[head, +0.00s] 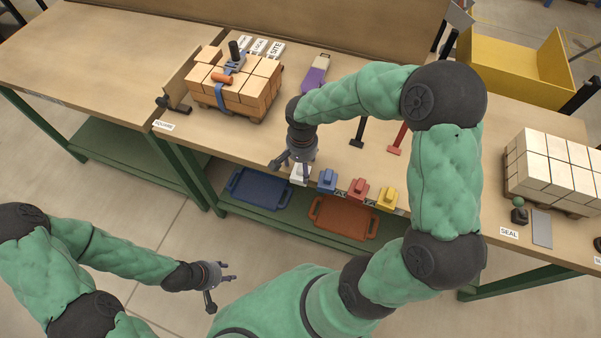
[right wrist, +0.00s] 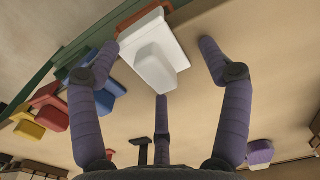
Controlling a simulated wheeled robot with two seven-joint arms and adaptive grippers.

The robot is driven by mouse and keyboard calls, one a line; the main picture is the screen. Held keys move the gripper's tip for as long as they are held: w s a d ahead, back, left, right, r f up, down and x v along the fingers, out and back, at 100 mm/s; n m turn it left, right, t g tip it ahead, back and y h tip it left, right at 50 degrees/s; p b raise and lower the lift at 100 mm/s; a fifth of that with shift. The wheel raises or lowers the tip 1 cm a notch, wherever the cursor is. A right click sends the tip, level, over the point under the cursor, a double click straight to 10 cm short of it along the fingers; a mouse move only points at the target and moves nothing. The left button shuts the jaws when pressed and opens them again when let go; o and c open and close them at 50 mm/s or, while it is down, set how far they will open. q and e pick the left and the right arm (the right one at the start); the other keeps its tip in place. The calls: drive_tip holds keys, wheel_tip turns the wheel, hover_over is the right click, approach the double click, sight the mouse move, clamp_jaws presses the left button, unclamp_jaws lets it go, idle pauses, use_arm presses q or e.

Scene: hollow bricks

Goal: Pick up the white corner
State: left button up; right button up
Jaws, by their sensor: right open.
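The white corner (head: 299,175) sits at the front edge of the bench, at the left end of a row of coloured corners. My right gripper (head: 291,166) is just above it, pointing down and partly covering it. In the right wrist view the white corner (right wrist: 155,65), a block on a flat base, lies between the spread fingers, with no clear contact. The right gripper is open and empty. My left gripper (head: 223,284) is open and empty, low at the left, away from the bench.
Beside the white corner are blue (head: 327,181), red (head: 358,190) and yellow (head: 387,198) corners. A strapped brick stack (head: 235,90) stands behind at left, a pale brick stack (head: 555,175) at right. Blue (head: 258,190) and orange (head: 343,218) trays lie on the lower shelf.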

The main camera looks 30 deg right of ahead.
drive_tip(key=shift+r, duration=0.1)
drive_tip(key=c, duration=1.1)
drive_tip(key=shift+c, duration=0.9)
drive_tip(key=shift+s, duration=0.1)
